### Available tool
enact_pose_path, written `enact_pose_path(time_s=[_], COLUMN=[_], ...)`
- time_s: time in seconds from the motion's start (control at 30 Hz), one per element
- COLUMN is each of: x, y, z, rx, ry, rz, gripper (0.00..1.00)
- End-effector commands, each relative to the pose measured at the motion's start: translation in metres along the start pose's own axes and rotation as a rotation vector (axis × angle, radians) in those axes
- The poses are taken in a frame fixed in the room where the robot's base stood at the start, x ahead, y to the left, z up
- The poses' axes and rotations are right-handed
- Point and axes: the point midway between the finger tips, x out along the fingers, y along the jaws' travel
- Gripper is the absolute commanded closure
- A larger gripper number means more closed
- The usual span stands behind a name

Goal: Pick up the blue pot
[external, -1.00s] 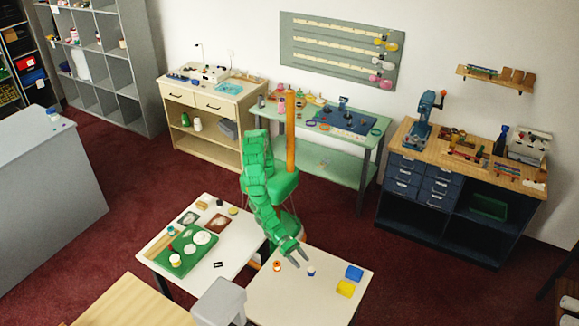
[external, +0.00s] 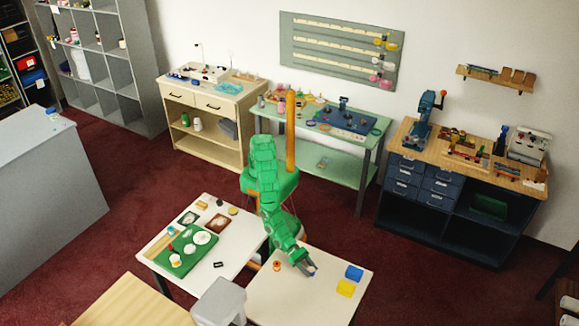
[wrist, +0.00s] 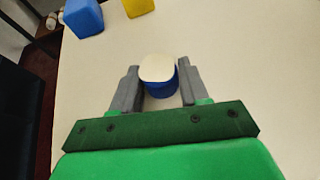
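The blue pot (wrist: 161,88) has a pale, cream-coloured top and blue sides. It stands upright on the white table (external: 270,300). In the wrist view my gripper (wrist: 160,88) is open, with one grey finger on each side of the pot. A narrow gap shows between the pot and the fingers, and I cannot tell if either touches it. In the external view my gripper (external: 309,269) is low over the table and mostly hides the pot.
A blue block (external: 354,272) and a yellow block (external: 345,288) lie to the right on the same table. A small orange spool-like thing (external: 277,266) stands to the left. The table's front part is clear. A green tray (external: 180,262) lies on the neighbouring table.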

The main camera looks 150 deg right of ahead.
Motion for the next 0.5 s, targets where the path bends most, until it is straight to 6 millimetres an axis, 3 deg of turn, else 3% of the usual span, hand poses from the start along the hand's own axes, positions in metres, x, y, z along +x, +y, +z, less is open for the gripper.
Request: enact_pose_path(time_s=[0.03, 0.2, 0.5], x=[0.0, -0.0002, -0.0009], y=[0.0, 0.0, 0.0], z=[0.0, -0.0001, 0.0019], rx=[0.0, 0.0, 0.0], ry=[0.0, 0.0, 0.0], rz=[0.0, 0.0, 0.0], gripper=[0.64, 0.89, 0.89])
